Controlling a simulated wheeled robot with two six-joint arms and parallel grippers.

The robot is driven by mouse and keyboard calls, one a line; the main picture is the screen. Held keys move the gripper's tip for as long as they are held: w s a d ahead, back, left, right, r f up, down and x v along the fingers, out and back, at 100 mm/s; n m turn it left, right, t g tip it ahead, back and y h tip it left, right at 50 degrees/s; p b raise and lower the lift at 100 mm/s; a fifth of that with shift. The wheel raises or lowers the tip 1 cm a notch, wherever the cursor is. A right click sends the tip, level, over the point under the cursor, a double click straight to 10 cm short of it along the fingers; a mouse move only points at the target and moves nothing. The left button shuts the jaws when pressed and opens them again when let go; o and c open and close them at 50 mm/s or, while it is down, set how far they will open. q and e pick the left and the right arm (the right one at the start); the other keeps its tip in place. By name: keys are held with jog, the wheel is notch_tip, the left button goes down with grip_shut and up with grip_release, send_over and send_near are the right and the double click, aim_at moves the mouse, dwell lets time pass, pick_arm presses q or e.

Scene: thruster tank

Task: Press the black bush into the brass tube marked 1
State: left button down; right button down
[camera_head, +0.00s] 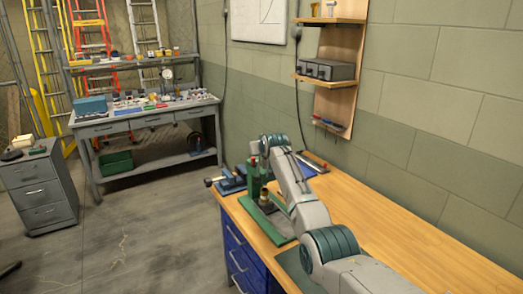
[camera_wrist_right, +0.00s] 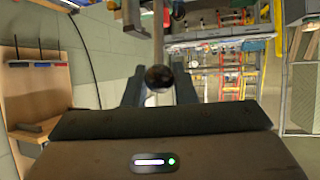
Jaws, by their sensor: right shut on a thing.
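A green press (camera_head: 257,182) stands on the wooden bench in the head view, partly behind my right arm. A small dark and brass-coloured piece (camera_head: 264,197) is at its foot; I cannot make out a mark or tell bush from tube. In the right wrist view my right gripper (camera_wrist_right: 158,92) is shut on a black ball knob (camera_wrist_right: 158,77) at the end of a pale rod (camera_wrist_right: 158,40), which looks like the press lever. In the head view, my right gripper is at the press top, its fingers not clear. My left gripper is not in view.
A blue vise-like tool (camera_head: 231,184) is left of the press. The wooden bench (camera_head: 400,245) is clear along the wall at right. A shelf board (camera_head: 340,70) hangs above. A grey cluttered bench (camera_head: 145,112) and a drawer cabinet (camera_head: 40,190) stand farther off.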

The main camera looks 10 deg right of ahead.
jog(key=shift+a+f, duration=0.15)
jog(key=c, duration=1.2)
grip_release()
jog(key=shift+a, duration=0.1)
jog(key=shift+s, duration=0.25)
jog(key=b+v, duration=0.3)
jog(key=v, duration=0.7)
jog(key=shift+r+b, duration=0.25)
jog(key=shift+b, duration=0.1)
